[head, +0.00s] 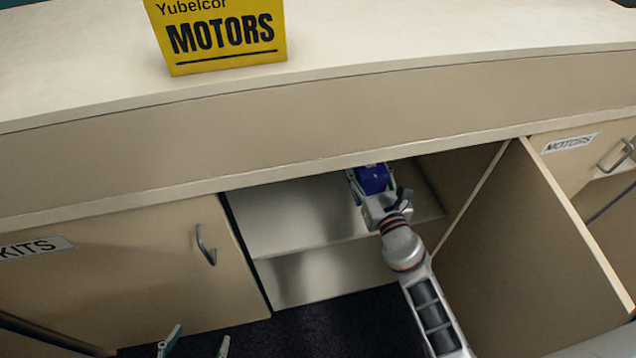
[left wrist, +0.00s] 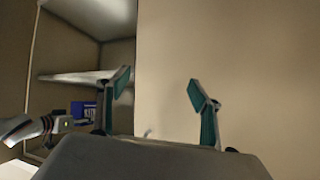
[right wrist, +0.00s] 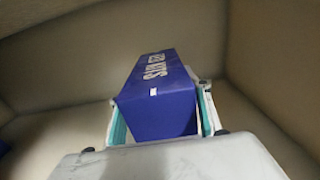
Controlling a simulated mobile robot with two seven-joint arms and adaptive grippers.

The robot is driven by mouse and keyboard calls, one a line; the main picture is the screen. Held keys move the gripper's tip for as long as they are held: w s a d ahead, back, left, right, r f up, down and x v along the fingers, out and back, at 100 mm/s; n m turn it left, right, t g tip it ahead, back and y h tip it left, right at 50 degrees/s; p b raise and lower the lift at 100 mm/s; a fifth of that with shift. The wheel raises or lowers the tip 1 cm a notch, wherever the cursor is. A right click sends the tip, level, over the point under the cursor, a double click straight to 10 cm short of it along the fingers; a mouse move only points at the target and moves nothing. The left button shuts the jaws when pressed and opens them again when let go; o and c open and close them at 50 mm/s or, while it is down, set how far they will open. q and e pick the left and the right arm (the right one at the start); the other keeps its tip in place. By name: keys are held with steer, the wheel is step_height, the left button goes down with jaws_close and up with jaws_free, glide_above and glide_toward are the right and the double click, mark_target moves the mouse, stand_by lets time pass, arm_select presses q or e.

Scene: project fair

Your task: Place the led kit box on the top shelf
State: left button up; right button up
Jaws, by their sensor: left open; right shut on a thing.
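The led kit box (head: 373,178) is blue with white lettering. It is inside the open cabinet, on the upper side of the shelf (head: 290,215). I cannot tell whether it touches the shelf. My right gripper (head: 372,196) is shut on the box. My left gripper (head: 196,344) is open and empty, low in front of the closed KITS door. The left wrist view, apparently inverted, shows its spread fingers (left wrist: 162,90) and the box (left wrist: 84,110) by the shelf edge.
The open cabinet door (head: 530,250) stands to the right of my right arm. The KITS door (head: 130,275) is closed on the left. The counter (head: 400,50) overhangs the opening and carries a yellow MOTORS sign (head: 222,40). The shelf's left part is clear.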

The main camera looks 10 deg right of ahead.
step_height(320, 180, down, 7)
steer(key=b, duration=0.3)
steer(key=shift+s+r+b, duration=0.1)
steer(key=shift+r+b, duration=0.05)
steer(key=shift+b, duration=0.2)
steer(key=shift+f, duration=0.2)
step_height(320, 180, down, 2)
steer(key=shift+f+b, duration=0.25)
steer(key=shift+b, duration=0.55)
steer(key=shift+f, duration=0.35)
steer(key=shift+r, duration=0.3)
steer(key=shift+f+b, duration=0.25)
steer(key=shift+b, duration=0.05)
steer(key=o, duration=1.2)
steer(key=shift+c, duration=0.2)
arm_select(q)
steer(key=shift+n+t+h, duration=0.3)
steer(key=shift+t+h, duration=0.1)
steer(key=shift+h, duration=0.2)
steer(key=shift+w+d+r, duration=0.2)
steer(key=shift+w+d, duration=0.05)
steer(key=shift+d, duration=0.4)
steer(key=shift+w+d+r, duration=0.2)
steer(key=shift+d, duration=0.4)
steer(key=shift+w+d+r, duration=0.2)
steer(key=shift+w+d, duration=0.05)
steer(key=shift+d, duration=0.4)
arm_select(e)
steer(key=shift+o, duration=1)
